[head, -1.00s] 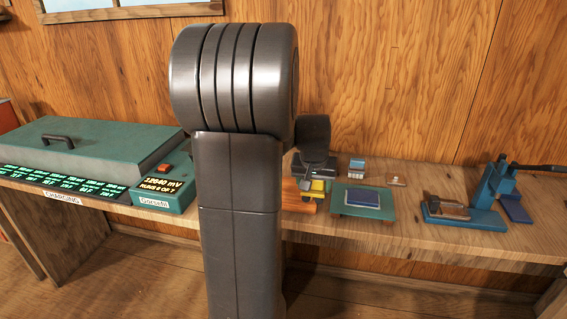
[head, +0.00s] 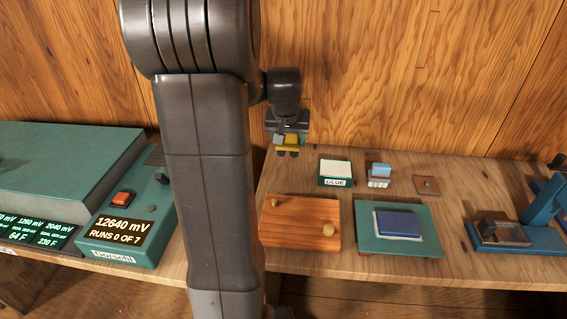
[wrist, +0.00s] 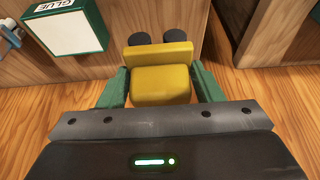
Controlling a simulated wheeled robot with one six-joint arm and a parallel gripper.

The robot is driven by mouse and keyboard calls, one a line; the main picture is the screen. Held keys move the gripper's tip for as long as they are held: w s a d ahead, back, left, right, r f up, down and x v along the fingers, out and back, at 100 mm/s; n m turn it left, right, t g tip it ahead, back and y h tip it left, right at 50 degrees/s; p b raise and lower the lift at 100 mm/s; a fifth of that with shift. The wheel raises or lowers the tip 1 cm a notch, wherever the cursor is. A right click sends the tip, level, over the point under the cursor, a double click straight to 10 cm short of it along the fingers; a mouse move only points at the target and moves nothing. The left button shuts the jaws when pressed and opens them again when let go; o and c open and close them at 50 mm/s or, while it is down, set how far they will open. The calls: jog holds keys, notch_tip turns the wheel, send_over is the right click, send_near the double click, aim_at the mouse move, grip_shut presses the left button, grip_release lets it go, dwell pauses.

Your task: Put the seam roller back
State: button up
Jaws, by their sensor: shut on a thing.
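The seam roller (head: 288,146), as I take it, is a yellow block with two dark round rollers. My gripper (head: 288,138) is shut on it and holds it up at the back of the bench, left of the glue box. In the wrist view the yellow roller body (wrist: 160,80) sits between the green fingers of my gripper (wrist: 160,88), with the dark rollers at its far end. A reddish wooden board (head: 290,238) with two light knobs lies on the bench in front and below. I cannot tell which place belongs to the roller.
The glue box (head: 335,181) stands close right of the held tool. A blue-topped item (head: 380,172), a small brown plate (head: 428,185) and a green stand (head: 372,245) with a blue block are farther right. A green charger (head: 130,222) stands left, partly behind my arm.

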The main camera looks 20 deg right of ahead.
aim_at(288, 156)
notch_tip(288, 156, down, 9)
jog(key=shift+s+r, duration=0.1)
dwell(0.3)
jog(key=shift+f, duration=0.25)
jog(key=o, duration=0.9)
jog(key=shift+r, duration=0.1)
jog(key=shift+o, duration=0.2)
jog(key=shift+r, duration=0.5)
jog(key=v, duration=1.1)
jog(key=shift+s, duration=0.1)
